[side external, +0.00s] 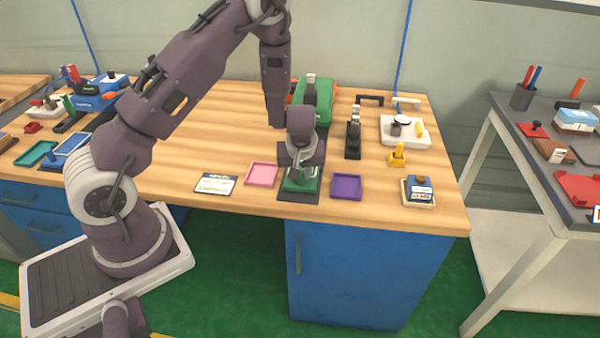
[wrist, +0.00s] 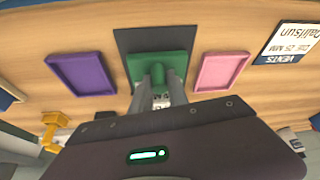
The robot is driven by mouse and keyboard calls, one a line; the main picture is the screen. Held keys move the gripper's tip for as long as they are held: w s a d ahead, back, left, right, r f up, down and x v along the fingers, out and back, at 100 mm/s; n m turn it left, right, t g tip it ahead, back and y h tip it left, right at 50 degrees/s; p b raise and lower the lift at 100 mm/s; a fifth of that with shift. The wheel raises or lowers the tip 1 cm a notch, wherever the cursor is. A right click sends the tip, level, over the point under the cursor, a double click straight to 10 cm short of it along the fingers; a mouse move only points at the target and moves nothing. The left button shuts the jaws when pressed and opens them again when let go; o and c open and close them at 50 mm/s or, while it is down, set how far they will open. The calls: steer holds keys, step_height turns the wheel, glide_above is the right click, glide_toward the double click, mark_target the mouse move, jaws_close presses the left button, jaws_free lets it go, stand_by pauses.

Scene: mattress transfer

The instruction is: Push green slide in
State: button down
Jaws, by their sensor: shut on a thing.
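The green slide (side external: 301,185) sits on a dark rail (side external: 299,197) near the table's front edge, in the side external view, between a pink tray and a purple tray. My gripper (side external: 299,172) is over it from above, with its fingers shut on the slide's raised grip. In the wrist view the green slide (wrist: 172,65) lies on the dark rail (wrist: 143,38), and my gripper's fingers (wrist: 158,75) meet at its middle. A green housing (side external: 318,98) stands farther back in line with the rail. My wrist hides much of the rail between slide and housing.
The pink tray (side external: 261,173) lies left of the rail, the purple tray (side external: 346,187) right. A label card (side external: 215,184) lies farther left. A black upright fixture (side external: 353,135), yellow piece (side external: 397,155) and white tray (side external: 418,138) stand to the right. The table's left-centre is clear.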

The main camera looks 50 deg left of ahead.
steer(key=w+a, duration=0.9)
steer(key=shift+w+a, duration=0.1)
steer(key=shift+w, duration=0.05)
steer(key=shift+w+a, duration=0.3)
steer(key=shift+r, duration=0.1)
steer(key=c, duration=1.4)
jaws_free()
steer(key=shift+o, duration=0.5)
